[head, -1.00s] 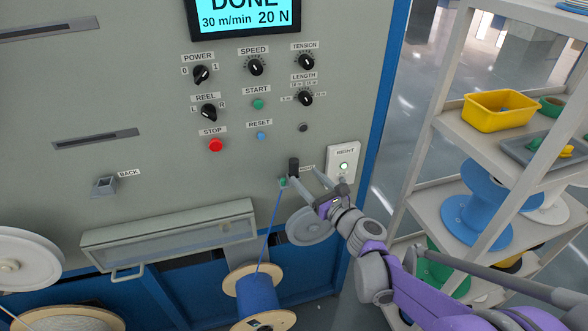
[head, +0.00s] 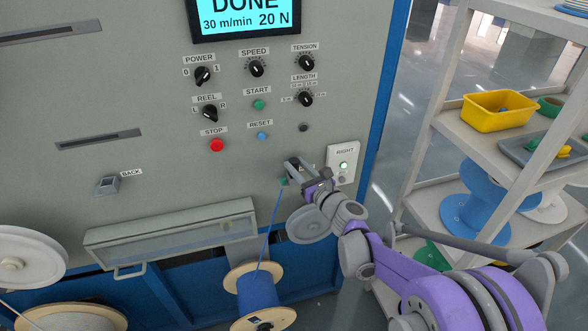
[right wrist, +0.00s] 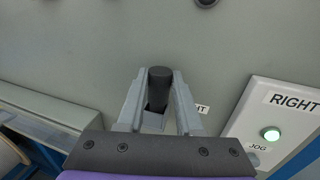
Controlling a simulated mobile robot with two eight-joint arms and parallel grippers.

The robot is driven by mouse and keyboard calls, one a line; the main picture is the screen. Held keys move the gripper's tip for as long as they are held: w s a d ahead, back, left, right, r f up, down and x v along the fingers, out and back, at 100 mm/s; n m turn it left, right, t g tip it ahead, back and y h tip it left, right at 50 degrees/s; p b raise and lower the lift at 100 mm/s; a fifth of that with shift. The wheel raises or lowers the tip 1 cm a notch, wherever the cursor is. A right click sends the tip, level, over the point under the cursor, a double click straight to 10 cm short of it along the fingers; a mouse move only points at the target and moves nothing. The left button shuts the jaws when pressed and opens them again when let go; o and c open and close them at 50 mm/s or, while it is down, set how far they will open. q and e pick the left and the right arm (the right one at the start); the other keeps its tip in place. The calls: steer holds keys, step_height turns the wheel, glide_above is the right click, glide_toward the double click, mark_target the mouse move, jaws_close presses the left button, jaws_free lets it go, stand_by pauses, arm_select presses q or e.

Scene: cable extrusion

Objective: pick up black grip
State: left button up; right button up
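The black grip (right wrist: 160,82) is a short dark upright cylinder on a small grey block on the machine's panel, beside a label partly hidden by a finger. My right gripper (right wrist: 160,88) has one finger on each side of it, very close to its sides. I cannot tell whether the fingers press on it. In the head view my right gripper (head: 297,165) is at the panel, left of the RIGHT plate, and its fingers mostly hide the grip. My left gripper is not in view.
The RIGHT plate (head: 343,155) with a lit green button is close to the right of my gripper. A blue cable runs down from beside the grip to a blue spool (head: 257,291). A shelf rack (head: 452,125) with a yellow bin (head: 498,112) stands at right.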

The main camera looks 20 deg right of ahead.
jaws_close()
steer(key=shift+r, duration=0.1)
steer(key=shift+r, duration=0.45)
step_height(320, 180, up, 2)
steer(key=shift+r, duration=0.2)
steer(key=b+v, duration=0.1)
steer(key=v, duration=1.7)
